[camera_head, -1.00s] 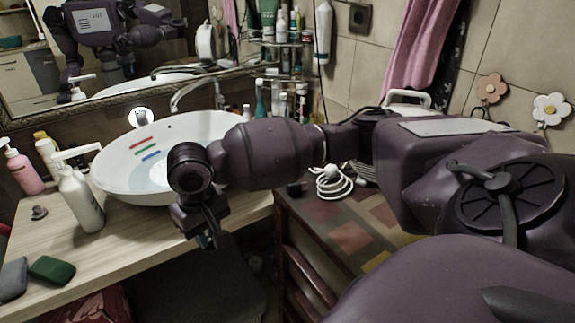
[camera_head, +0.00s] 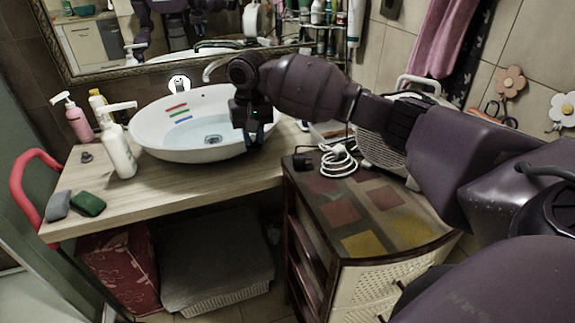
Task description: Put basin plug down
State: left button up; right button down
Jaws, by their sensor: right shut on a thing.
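The white oval basin (camera_head: 150,145) stands on the wooden counter, with clear water and a greyish drain area (camera_head: 213,138) in its bottom. My right gripper (camera_head: 250,136) is at the basin's right side, in front of its right rim as seen from here. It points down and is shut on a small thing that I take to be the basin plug. The gripper's dark body hides most of that thing, so its shape is unclear. I cannot tell whether it touches the basin. My left gripper is not in view.
A white pump bottle (camera_head: 119,150), a pink bottle (camera_head: 78,124), a small dark item (camera_head: 86,157) and two sponges (camera_head: 88,203) are on the counter's left. Its front strip (camera_head: 180,185) is clear. A white cable (camera_head: 340,160) lies on the cabinet at right.

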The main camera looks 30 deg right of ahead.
jog(key=w+d+r+m+p, duration=0.1)
jog(key=w+d+r+m, duration=0.1)
jog(key=w+d, duration=0.35)
jog(key=w+d+r+m, duration=0.1)
jog(key=w+d+m, duration=0.1)
jog(key=d, duration=0.7)
jog(key=f+b, duration=0.1)
jog(key=f, duration=1.3)
jog(key=shift+s+f+b, duration=0.2)
jog(key=shift+f+b, duration=0.05)
jog(key=shift+b, duration=0.15)
jog(key=shift+f, duration=0.65)
notch_tip(320, 180, down, 4)
jog(key=shift+f+b, duration=0.1)
jog(key=shift+b, duration=0.55)
jog(key=shift+r, duration=0.2)
